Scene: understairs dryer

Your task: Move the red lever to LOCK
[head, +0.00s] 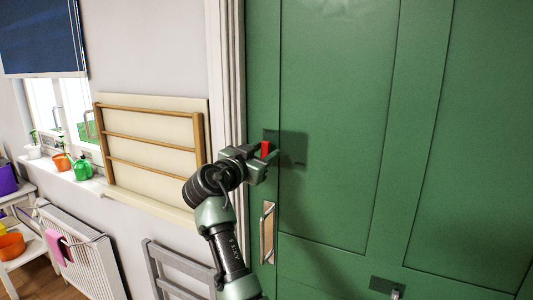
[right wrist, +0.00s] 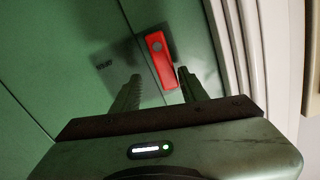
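The red lever (head: 265,148) is on the green door (head: 340,110), near the door's left edge. In the right wrist view the lever (right wrist: 161,58) is a short red bar with a round dark pivot near its upper end, slightly tilted. My right gripper (head: 258,153) is at the lever. In the right wrist view its two fingers (right wrist: 159,75) are open, with the lever's lower end between them, nearer the right finger. I cannot tell whether that finger touches it. Small lettering (right wrist: 104,65) beside the lever is too small to read. My left gripper is not in view.
A metal pull handle (head: 267,232) is on the door below the lever. A small fitting (head: 387,287) sits lower on the door. The white door frame (head: 226,80) is close on the left. A wooden rack (head: 150,145), a radiator (head: 85,255) and a grey folding chair (head: 175,268) stand further left.

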